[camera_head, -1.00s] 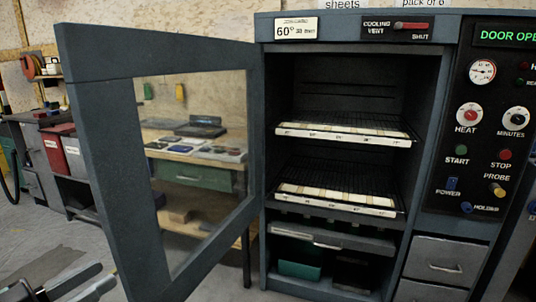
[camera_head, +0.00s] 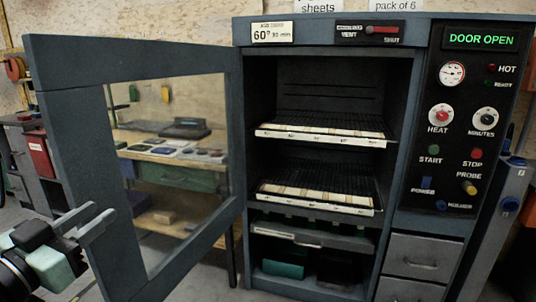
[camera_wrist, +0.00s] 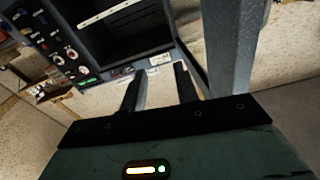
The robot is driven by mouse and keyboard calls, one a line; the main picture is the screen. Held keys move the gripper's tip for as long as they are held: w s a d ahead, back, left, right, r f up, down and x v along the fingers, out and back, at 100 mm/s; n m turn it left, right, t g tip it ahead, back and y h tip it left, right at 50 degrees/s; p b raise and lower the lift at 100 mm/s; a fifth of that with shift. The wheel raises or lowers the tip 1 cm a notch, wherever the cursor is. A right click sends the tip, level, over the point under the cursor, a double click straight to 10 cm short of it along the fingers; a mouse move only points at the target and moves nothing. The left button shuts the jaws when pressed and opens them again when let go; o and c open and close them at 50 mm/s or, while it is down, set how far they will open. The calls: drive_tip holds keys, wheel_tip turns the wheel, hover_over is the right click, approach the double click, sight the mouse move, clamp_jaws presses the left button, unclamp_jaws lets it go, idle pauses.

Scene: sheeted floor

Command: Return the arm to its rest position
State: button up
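My gripper (camera_head: 97,216) is at the lower left of the head view, in front of the open oven door (camera_head: 52,150). In the wrist view its two dark fingers (camera_wrist: 160,85) stand apart with nothing between them, so it is open and empty. Part of my arm shows at the lower left edge of the head view. The wrist view is tilted and shows the oven (camera_wrist: 130,45) beyond the fingertips.
The oven's door stands wide open to the left. Inside are two wire racks with pale strips, upper (camera_head: 322,133) and lower (camera_head: 318,197). The control panel (camera_head: 462,120) reads DOOR OPEN. A workbench (camera_head: 175,157) shows through the door window.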

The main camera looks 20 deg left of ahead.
drive_tip(key=w+a+r+n+g+y+p, duration=0.2)
drive_tip(key=w+r+n+y, duration=0.3)
drive_tip(key=w+r+y, duration=0.5)
drive_tip(key=w+d+r+n+g+y+p, duration=0.2)
drive_tip(key=d+r+n+g+p, duration=0.15)
drive_tip(key=d+n+g, duration=0.2)
drive_tip(key=s+d+f+g+h+p, duration=0.1)
drive_tip(key=s+d+f+g+h, duration=0.2)
drive_tip(key=d, duration=1.3)
drive_tip(key=s+d+f+m+g+h+p, duration=0.1)
drive_tip(key=s+d+f+g+h, duration=0.3)
drive_tip(key=d, duration=1.3)
drive_tip(key=s+d+f+m+g+h+p, duration=0.1)
drive_tip(key=s+d+f+g+h, duration=0.3)
drive_tip(key=d, duration=1.3)
drive_tip(key=s+f+h+p, duration=0.1)
drive_tip(key=s+f, duration=0.1)
drive_tip(key=s, duration=0.2)
drive_tip(key=shift+s+f, duration=0.25)
drive_tip(key=shift+s, duration=0.1)
